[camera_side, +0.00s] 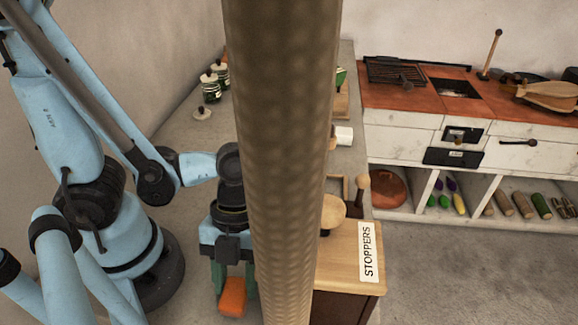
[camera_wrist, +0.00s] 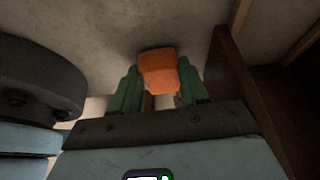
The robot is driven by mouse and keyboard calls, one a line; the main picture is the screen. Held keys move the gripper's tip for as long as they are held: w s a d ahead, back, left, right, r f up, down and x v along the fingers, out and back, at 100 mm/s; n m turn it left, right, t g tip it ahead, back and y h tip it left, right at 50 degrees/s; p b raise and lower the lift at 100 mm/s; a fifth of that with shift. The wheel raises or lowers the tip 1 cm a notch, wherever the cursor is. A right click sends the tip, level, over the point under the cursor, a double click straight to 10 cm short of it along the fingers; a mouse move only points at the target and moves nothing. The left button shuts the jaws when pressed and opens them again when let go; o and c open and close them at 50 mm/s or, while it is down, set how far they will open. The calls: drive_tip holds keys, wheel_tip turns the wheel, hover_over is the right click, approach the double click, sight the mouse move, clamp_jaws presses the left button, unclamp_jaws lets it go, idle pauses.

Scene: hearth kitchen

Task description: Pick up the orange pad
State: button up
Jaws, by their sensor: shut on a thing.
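The orange pad (camera_side: 232,296) is a small block with rounded edges. In the side view it sits between the green fingers of my gripper (camera_side: 226,284), low at the bottom centre-left. In the wrist view the orange pad (camera_wrist: 158,72) shows between the two green fingertips of my gripper (camera_wrist: 158,90), which are shut on it. A thick brown post hides part of the gripper's right side in the side view. I cannot tell how far the pad is above the surface below it.
A brown post (camera_side: 280,160) stands upright across the side view. A wooden cabinet with a STOPPERS label (camera_side: 368,252) stands to the right of my gripper. A grey counter (camera_side: 190,125) with jars (camera_side: 211,88) lies behind. A dark wooden panel (camera_wrist: 240,90) is close on the right in the wrist view.

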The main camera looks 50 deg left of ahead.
sight(237, 282)
wheel_tip(237, 282, up, 18)
drive_tip(key=shift+f, duration=0.15)
idle(1.4)
